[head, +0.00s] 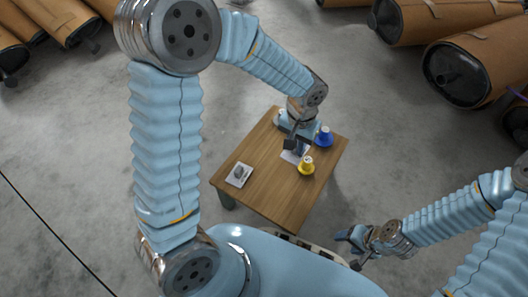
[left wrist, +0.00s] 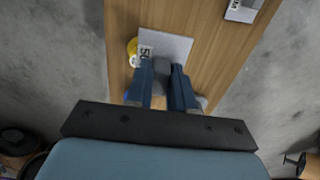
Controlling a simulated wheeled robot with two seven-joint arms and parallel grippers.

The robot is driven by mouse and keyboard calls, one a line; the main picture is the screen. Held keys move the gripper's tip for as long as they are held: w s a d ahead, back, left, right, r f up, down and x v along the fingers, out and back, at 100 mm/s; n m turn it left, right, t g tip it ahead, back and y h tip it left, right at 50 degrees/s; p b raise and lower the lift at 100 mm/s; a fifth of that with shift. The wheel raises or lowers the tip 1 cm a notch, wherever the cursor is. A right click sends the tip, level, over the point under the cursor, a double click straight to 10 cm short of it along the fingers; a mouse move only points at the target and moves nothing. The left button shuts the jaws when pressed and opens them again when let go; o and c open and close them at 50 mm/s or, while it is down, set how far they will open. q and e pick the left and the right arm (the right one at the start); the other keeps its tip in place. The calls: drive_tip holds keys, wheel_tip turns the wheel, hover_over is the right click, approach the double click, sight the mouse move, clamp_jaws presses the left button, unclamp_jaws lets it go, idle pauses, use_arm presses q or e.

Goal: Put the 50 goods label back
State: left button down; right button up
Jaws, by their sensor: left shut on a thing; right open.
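The 50 goods label is a white card (left wrist: 178,46) with a dark "50" printed on it and a grey block on top. It also shows in the head view (head: 289,156), partly hidden under my gripper. My left gripper (head: 295,146) is over the wooden table, its blue fingers (left wrist: 168,85) shut on the label's grey block. I cannot tell whether the card touches the table. My right gripper (head: 350,241) is open and empty, off the table's near right side.
On the wooden table (head: 265,190), a yellow object (head: 306,167) and a blue object (head: 324,138) stand close beside the label. A second white card (head: 238,178) with a grey block lies at the left. Brown mufflers (head: 465,65) lie on the floor beyond.

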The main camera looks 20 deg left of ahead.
use_arm(q)
drive_tip(key=w+a+f, duration=0.3)
drive_tip(key=a+f, duration=0.1)
drive_tip(key=a, duration=0.3)
drive_tip(key=b, duration=0.2)
hover_over(264, 151)
drive_tip(key=f, duration=0.2)
drive_tip(key=d+f, duration=0.1)
drive_tip(key=f, duration=0.1)
drive_tip(key=shift+s+f, duration=0.1)
drive_tip(key=shift+s, duration=0.05)
drive_tip(key=shift+a+f, duration=0.15)
drive_tip(key=shift+a+f+b, duration=0.15)
drive_tip(key=shift+f+b, duration=0.05)
drive_tip(key=shift+f, duration=0.75)
drive_tip(key=shift+a+f+b, duration=0.15)
drive_tip(key=shift+f, duration=0.75)
drive_tip(key=shift+f, duration=0.15)
drive_tip(key=c, duration=1)
unclamp_jaws()
